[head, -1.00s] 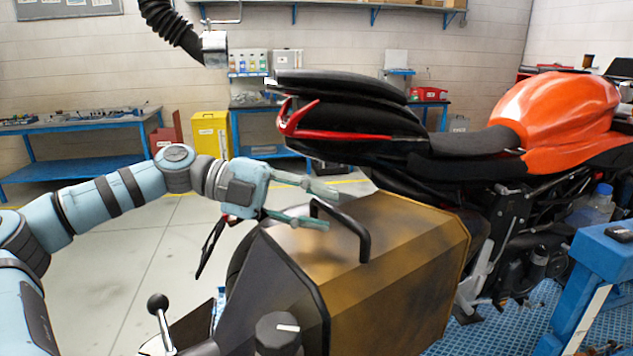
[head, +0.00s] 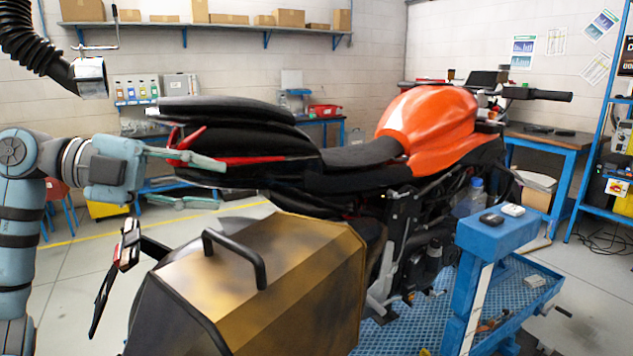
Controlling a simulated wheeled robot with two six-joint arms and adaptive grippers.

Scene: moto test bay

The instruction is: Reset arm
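My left arm comes in from the left edge, its links light blue and grey. My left gripper (head: 200,181) is open, with two thin pale-green fingers spread apart and nothing between them. It is in the air by the tail of the orange and black motorcycle (head: 432,124), above and left of a gold-brown side case (head: 270,290). The case's black handle (head: 236,254) is free, apart from the gripper. The upper finger overlaps the tail in the picture; I cannot tell whether it touches. My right gripper is not in view.
A blue stand (head: 497,240) holding two small items is at the right, beside a blue tool tray (head: 525,290). A workbench (head: 550,140) stands behind. A black exhaust hose (head: 40,45) hangs upper left. Floor at lower left is open.

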